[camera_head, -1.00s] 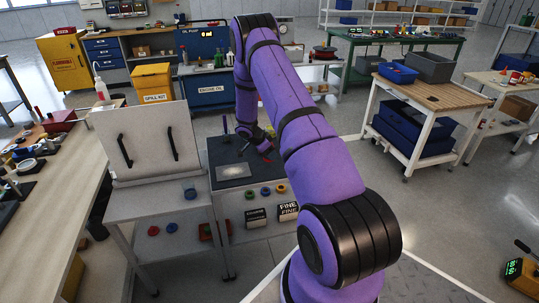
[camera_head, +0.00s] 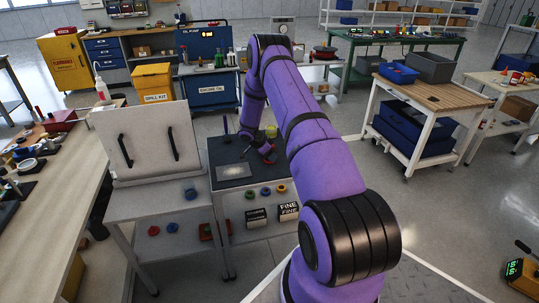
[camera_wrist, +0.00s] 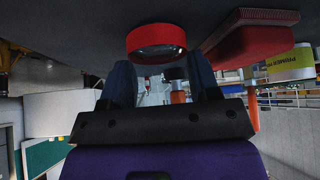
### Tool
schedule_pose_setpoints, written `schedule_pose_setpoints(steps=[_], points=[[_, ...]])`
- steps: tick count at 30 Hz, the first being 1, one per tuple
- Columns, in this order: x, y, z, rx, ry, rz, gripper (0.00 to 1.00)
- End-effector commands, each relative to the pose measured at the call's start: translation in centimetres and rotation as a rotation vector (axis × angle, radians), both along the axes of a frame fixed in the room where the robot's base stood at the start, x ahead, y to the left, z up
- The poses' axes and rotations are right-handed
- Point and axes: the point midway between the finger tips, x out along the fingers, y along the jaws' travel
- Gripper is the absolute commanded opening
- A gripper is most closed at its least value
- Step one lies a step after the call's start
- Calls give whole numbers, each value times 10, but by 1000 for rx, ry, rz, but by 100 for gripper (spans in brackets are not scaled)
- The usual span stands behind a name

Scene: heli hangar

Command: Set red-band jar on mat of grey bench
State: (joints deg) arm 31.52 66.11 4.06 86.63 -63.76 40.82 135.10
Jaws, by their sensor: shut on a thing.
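In the wrist view a red band-like round piece (camera_wrist: 156,43), taken as the jar's band, sits between the tips of my gripper (camera_wrist: 160,78). The rest of the jar is hard to make out. The fingers are apart by about its width. In the head view my gripper (camera_head: 266,154) is low over the dark top of the grey bench (camera_head: 227,150), toward its right side. The jar is hardly visible there. A pale grey rectangle (camera_head: 233,171) lies on that top, left of my gripper. I cannot tell whether it is the mat.
A yellow can (camera_head: 271,131) stands just behind my gripper; a yellow-labelled can (camera_wrist: 291,65) and red box (camera_wrist: 240,38) show in the wrist view. A thin dark upright piece (camera_head: 225,124) is at the back left. A pale panel with handles (camera_head: 148,140) rises left.

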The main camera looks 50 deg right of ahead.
Motion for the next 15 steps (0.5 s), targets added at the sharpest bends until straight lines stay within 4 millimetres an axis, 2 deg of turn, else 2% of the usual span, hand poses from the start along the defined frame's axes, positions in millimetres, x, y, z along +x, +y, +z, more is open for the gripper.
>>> schedule_pose_setpoints(steps=[1,2,5,15], points=[[0,0,-2,0,1,1,27],[0,0,-2,0,1,0,58],[0,0,-2,0,1,1,81],[0,0,1,0,0,0,82]])
